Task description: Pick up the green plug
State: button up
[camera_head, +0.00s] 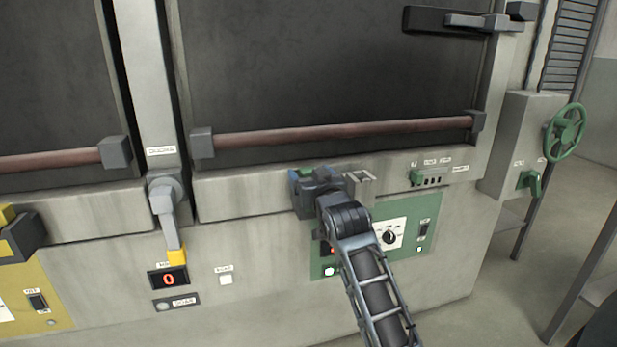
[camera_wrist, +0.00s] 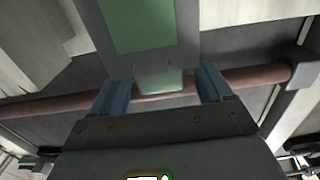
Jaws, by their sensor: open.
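In the wrist view, a green piece that looks like the green plug (camera_wrist: 160,82) sits between the two blue fingers of my gripper (camera_wrist: 162,76). Its grey body with a large green face (camera_wrist: 142,24) fills the top of that view. The fingers are open, one on each side of the green piece, with visible gaps. In the head view, my gripper (camera_head: 303,181) is at the oven front under the right door, and a bit of green (camera_head: 306,173) shows at its end. Most of the plug is hidden there by my gripper.
A grey bracket (camera_head: 361,178) juts out just right of my gripper. A small green piece (camera_head: 416,177) sits by a row of dark slots further right. A green control panel (camera_head: 405,222) is below. A brown door bar (camera_head: 345,131) runs above.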

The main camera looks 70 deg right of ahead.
aim_at(307, 169)
jog(key=shift+x, duration=1.6)
jog(key=c, duration=1)
jog(key=shift+c, duration=0.5)
jog(key=shift+r, duration=0.15)
